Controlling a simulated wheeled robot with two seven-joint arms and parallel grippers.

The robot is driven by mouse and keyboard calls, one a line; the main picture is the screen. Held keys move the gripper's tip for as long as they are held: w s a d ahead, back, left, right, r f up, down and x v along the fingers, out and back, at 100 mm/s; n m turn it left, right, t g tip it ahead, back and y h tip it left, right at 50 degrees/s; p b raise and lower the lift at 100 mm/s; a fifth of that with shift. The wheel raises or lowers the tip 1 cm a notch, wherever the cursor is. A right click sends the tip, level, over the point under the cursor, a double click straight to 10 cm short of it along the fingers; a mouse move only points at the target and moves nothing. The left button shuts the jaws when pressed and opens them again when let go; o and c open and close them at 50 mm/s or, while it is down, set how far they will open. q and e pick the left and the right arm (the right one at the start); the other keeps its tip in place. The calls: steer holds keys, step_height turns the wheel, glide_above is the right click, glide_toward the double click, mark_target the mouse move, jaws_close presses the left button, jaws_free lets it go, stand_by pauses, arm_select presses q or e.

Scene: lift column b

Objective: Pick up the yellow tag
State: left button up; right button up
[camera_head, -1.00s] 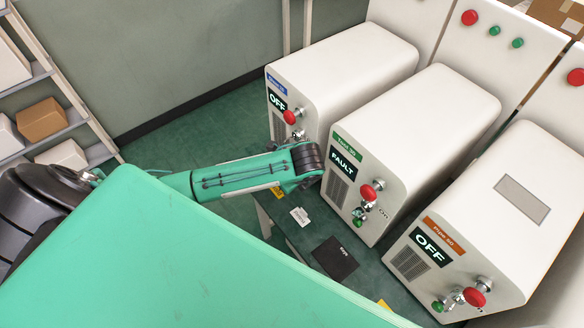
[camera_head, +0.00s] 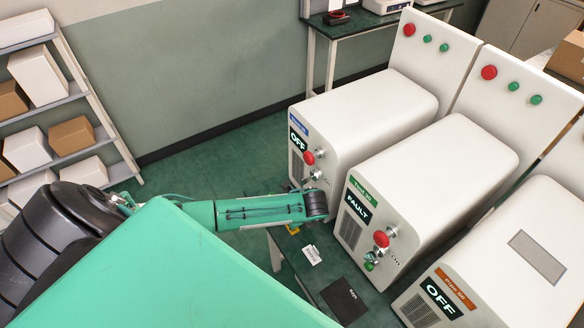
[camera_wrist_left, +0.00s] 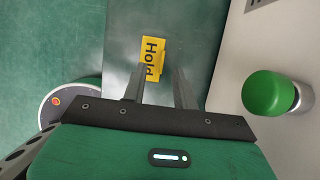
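The yellow tag (camera_wrist_left: 153,56), printed "Hold" in black, lies on a grey surface in the left wrist view. It also shows as a small yellow patch (camera_head: 293,229) under my left arm in the head view, mostly hidden. My left gripper (camera_wrist_left: 160,71) has its two fingers apart with nothing held between them. The tag shows just beyond the fingertips, nearer the left finger, which overlaps its lower edge. In the head view my arm hides this gripper. My right gripper is not in view.
A green-topped button (camera_wrist_left: 270,93) sticks out close to the gripper's right. White machines stand behind, one marked FAULT (camera_head: 357,212). A white tag (camera_head: 312,254) and a black card (camera_head: 344,300) lie on the bench. Shelves with boxes (camera_head: 72,136) stand at left.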

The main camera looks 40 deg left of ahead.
arm_select(q)
steer(key=shift+p+x, duration=0.35)
steer(key=shift+x, duration=1.4)
steer(key=shift+w, duration=0.1)
steer(key=shift+r, duration=0.1)
jaws_close()
